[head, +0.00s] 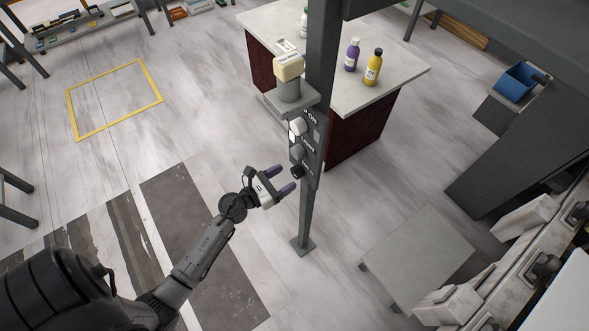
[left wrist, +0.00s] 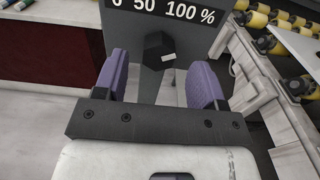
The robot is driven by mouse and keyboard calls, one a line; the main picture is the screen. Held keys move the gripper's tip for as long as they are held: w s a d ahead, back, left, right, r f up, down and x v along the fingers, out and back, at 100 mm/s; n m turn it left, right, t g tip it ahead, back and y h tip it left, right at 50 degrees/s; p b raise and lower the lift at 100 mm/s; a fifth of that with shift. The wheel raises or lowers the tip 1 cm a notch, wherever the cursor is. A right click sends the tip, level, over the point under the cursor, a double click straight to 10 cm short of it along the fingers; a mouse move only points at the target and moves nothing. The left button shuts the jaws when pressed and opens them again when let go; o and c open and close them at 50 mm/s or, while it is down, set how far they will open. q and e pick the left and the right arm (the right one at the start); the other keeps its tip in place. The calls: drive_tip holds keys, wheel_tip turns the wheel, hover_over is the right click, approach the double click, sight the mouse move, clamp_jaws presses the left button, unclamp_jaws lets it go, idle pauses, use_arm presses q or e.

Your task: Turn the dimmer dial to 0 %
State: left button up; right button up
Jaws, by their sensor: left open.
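The dimmer dial is a black faceted knob (head: 297,172) low on the grey panel (head: 312,140) fixed to the post. In the left wrist view the dial (left wrist: 157,52) sits under a printed scale reading 0, 50, 100 % (left wrist: 163,10). Its white mark is on the right side of the knob, nearer the 100 end than the 0 end. My left gripper (head: 287,177) is open just left of the dial. In the left wrist view its purple fingers (left wrist: 160,80) stand either side of the knob, with space visible on both sides. My right gripper is not in view.
Above the dial are a light-coloured knob (head: 298,126) and a grey one (head: 298,152). A stone-topped counter (head: 375,85) with bottles stands behind.

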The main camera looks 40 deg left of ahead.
sight(294, 173)
use_arm(q)
drive_tip(key=shift+x, duration=2.15)
drive_tip(key=c, duration=0.9)
